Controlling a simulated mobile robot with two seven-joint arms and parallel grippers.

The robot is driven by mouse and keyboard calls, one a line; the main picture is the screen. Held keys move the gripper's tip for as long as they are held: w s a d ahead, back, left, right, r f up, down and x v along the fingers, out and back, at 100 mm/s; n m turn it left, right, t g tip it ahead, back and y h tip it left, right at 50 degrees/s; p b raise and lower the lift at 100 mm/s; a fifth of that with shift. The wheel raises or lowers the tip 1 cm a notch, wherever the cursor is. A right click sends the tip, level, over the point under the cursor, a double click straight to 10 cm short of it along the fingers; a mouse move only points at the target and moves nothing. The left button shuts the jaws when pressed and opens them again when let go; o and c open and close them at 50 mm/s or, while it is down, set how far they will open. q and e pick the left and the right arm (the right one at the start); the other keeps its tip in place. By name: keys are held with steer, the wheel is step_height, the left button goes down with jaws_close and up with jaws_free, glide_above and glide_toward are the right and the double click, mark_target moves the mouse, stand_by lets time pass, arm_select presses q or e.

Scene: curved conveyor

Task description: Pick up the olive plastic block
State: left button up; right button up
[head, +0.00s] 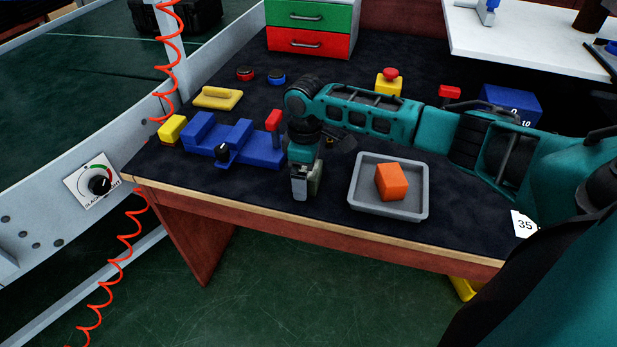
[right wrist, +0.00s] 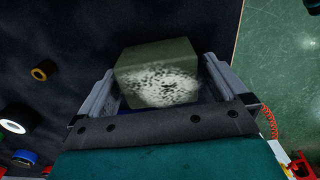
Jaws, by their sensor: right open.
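The olive plastic block (right wrist: 158,72) shows in the right wrist view, a dull olive box with a pale speckled patch on its near face. It lies between the two fingers of my right gripper (right wrist: 160,88), which is open with a finger on each side. I cannot tell whether either finger touches it. In the head view my right gripper (head: 304,186) points down near the front edge of the dark table, and the block is mostly hidden behind it. My left gripper is not in view.
Right of the gripper, a grey tray (head: 408,208) holds an orange block (head: 391,182). Left is a blue vise-like tool (head: 230,142) with a red handle. A yellow handle (head: 217,98) and tape rolls (head: 245,73) lie behind. A red-and-green drawer box (head: 310,42) stands at the back.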

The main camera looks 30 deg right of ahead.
steer(key=c, duration=1)
steer(key=shift+r, duration=0.15)
steer(key=shift+c, duration=0.2)
